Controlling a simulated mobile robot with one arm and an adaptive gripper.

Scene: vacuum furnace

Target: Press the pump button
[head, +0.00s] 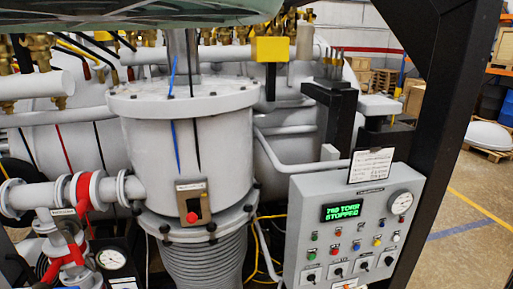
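A grey control panel (300,210) stands at the lower right. Its green-lit display (342,211) appears to read "760 TORR" and "STOPPED". Below the display are several small coloured buttons, including green, red, yellow and blue ones, with a row of black knobs (363,266) under them. The labels are too small to read, so I cannot tell which is the pump button. A separate box (193,203) with a red button (192,218) is on the front of the large grey cylinder (190,150). My gripper is not in view.
A round gauge (401,203) and a paper card (371,165) are at the panel's upper right. A thick black post (445,100) slants along its right side. Pipes with red handles (83,192) are at the left. Open floor (475,225) shows at the right.

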